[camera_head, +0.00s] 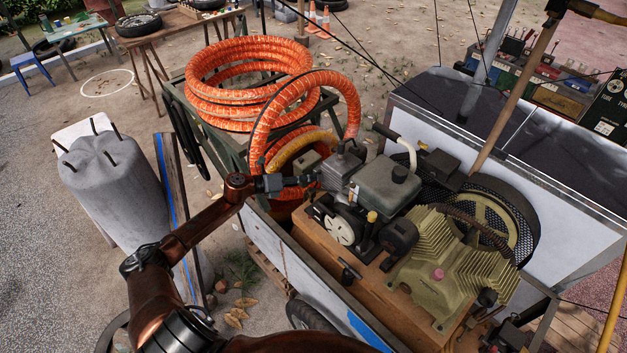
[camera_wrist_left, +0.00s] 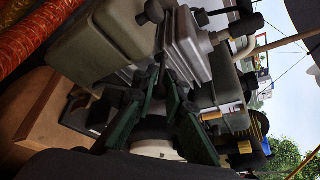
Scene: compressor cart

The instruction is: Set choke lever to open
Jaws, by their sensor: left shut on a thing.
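The small engine, with a grey fuel tank (camera_head: 385,187) and a finned block (camera_head: 340,172), sits on the compressor cart (camera_head: 330,262). My left gripper (camera_head: 311,180) reaches in from the left, level, with its tip against the engine's near left side. In the left wrist view the dark green fingers of the left gripper (camera_wrist_left: 163,84) close together at a small black part beside the grey finned block (camera_wrist_left: 187,48). This part appears to be the choke lever, mostly hidden between the fingertips. Its exact setting cannot be told. My right gripper does not show.
Orange hose coils (camera_head: 250,88) lie on the cart behind my left gripper, one loop arching close to the engine. The ribbed compressor head (camera_head: 452,262) and a guarded flywheel (camera_head: 490,222) stand to the right. A grey bundle (camera_head: 110,185) stands left of the cart.

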